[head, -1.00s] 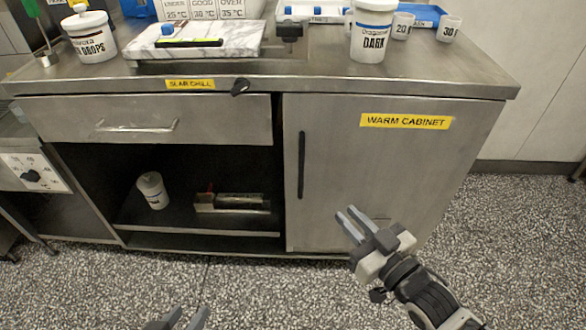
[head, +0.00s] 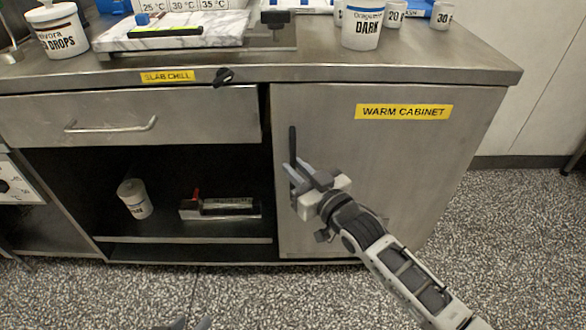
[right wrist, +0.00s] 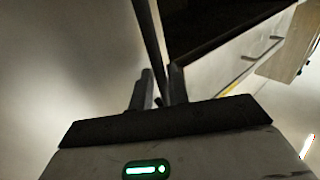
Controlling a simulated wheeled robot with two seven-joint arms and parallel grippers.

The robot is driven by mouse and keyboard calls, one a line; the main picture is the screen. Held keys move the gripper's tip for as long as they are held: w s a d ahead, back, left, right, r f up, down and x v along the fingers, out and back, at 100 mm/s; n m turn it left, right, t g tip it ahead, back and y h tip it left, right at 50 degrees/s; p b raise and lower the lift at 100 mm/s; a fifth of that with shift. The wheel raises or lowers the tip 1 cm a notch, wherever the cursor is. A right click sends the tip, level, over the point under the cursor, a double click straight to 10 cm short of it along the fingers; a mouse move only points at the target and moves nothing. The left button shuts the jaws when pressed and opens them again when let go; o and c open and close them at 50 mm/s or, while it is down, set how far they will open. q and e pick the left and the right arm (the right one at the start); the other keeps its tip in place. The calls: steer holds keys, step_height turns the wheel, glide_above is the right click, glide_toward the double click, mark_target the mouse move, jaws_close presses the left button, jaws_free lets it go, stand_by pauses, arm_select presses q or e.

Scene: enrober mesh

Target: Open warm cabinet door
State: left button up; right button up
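My right gripper (head: 294,164) is at the lower part of the handle, fingers apart. In the right wrist view the handle (right wrist: 149,40) runs down between the two fingers, with a gap visible on at least one side. The fingers hide the handle's lower end in the head view. My left gripper (head: 190,325) shows only its fingertips at the bottom edge, apart and empty.
A drawer (head: 130,118) and an open shelf with a white tub (head: 134,198) and a metal tool (head: 220,208) are left of the door. Speckled floor (head: 520,240) is clear at right.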

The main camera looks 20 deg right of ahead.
steer(key=shift+x, duration=0.85)
